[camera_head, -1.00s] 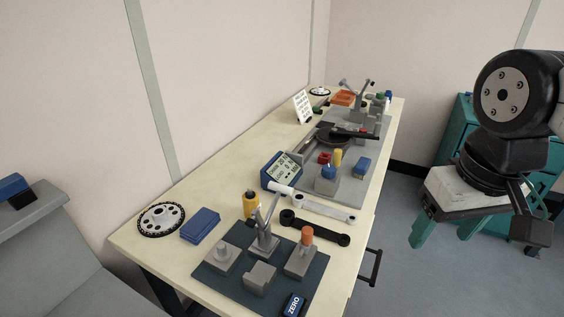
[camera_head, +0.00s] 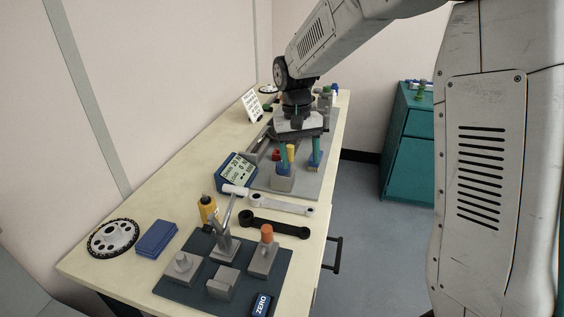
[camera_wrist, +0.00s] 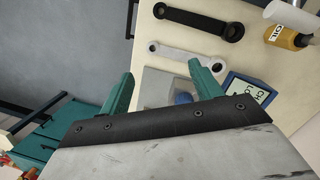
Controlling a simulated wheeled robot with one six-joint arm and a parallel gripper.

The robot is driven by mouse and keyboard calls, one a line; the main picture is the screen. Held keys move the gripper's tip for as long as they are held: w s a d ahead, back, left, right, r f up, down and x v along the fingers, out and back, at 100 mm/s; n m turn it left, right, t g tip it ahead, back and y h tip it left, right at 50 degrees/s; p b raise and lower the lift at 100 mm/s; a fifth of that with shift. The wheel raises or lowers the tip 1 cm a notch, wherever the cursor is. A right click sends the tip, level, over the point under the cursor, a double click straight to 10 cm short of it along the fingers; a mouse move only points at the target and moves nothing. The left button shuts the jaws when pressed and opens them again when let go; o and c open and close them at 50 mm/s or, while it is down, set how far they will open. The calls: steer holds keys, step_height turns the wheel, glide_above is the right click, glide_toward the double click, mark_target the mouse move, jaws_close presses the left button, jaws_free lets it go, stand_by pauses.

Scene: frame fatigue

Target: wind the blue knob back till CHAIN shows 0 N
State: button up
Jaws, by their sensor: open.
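The blue knob (camera_wrist: 182,98) shows between my fingers in the wrist view, low and nearer the right finger, over its grey block (camera_wrist: 155,88). I cannot tell how high the fingertips are. The blue-framed display (camera_head: 237,171) stands left of the block. Its CHAIN line seems to read 20 N, in small print.
A red knob (camera_head: 276,154) and a yellow post (camera_head: 291,151) stand close to my fingers. A grey wrench (camera_head: 285,204) and a black wrench (camera_head: 272,223) lie in front of the block. A yellow oil bottle (camera_head: 208,208) stands nearer me. The bench's left side is mostly clear.

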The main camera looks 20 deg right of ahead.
steer(key=m, duration=0.1)
glide_above(279, 169)
steer(key=s+d, duration=0.1)
steer(key=s, duration=0.3)
step_height(279, 169, down, 4)
steer(key=w+t, duration=0.1)
steer(key=w, duration=0.3)
steer(key=shift+d+r+m, duration=0.1)
steer(key=shift+r+m, duration=0.05)
steer(key=shift+m, duration=0.15)
steer(key=shift+w+r+m+t, duration=0.3)
steer(key=shift+w+r+t, duration=0.1)
steer(key=shift+w+r, duration=0.55)
steer(key=shift+s+f, duration=0.15)
steer(key=shift+f, duration=0.05)
steer(key=f, duration=0.7)
steer(key=shift+d+f, duration=0.2)
steer(key=shift+f, duration=0.15)
steer(key=c, duration=1)
